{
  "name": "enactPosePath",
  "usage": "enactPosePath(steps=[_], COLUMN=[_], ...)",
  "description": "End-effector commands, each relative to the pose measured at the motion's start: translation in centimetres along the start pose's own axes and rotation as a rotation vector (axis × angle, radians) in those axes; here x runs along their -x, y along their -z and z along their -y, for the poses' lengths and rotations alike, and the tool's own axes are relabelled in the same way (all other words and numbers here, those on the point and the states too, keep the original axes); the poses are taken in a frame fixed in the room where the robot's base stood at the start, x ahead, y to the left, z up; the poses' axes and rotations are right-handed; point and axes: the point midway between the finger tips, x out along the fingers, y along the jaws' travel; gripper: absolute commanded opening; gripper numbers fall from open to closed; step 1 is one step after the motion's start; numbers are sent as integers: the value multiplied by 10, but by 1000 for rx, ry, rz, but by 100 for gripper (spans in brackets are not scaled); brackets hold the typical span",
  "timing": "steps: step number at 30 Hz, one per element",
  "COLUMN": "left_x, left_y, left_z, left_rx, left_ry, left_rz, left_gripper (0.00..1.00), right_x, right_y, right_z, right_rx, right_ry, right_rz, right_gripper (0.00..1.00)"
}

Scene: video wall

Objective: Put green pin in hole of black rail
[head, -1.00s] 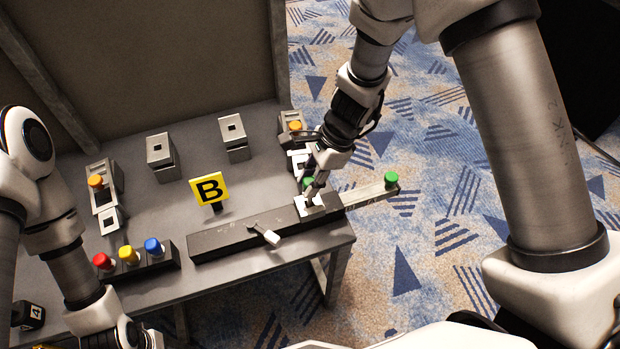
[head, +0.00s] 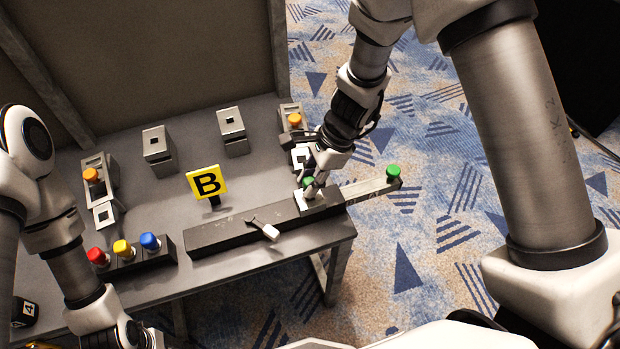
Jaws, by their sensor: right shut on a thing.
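The black rail (head: 220,236) lies along the front of the grey table, with a white square plate (head: 312,203) near its right end. My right gripper (head: 309,190) is just above that plate, shut on a green pin (head: 308,181), mostly hidden by the fingers. I cannot tell whether the pin's lower end is in the hole. A second green-topped pin (head: 394,172) stands on the end of the light bar (head: 368,188) reaching past the table's right edge. My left gripper (head: 130,336) is at the bottom left, its fingers not clearly visible.
A yellow B sign (head: 207,184) stands behind the rail. A block with red, yellow and blue knobs (head: 128,262) sits at the front left. A white lever (head: 264,230) sticks out from the rail. Grey blocks (head: 159,152) and orange-knobbed fixtures (head: 91,176) stand farther back.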

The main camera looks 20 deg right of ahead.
Motion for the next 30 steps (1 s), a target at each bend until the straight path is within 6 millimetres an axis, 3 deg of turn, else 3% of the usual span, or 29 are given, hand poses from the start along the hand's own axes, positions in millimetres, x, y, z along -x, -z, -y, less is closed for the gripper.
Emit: enactPosePath(steps=[30], left_x=[-13], left_y=[0], left_z=[0], left_rx=[0], left_ry=[0], left_rz=[0], left_gripper=[0], right_x=[-14], right_y=[6], right_z=[0], right_rx=[0], right_ry=[0], right_rz=[0], right_gripper=[0])
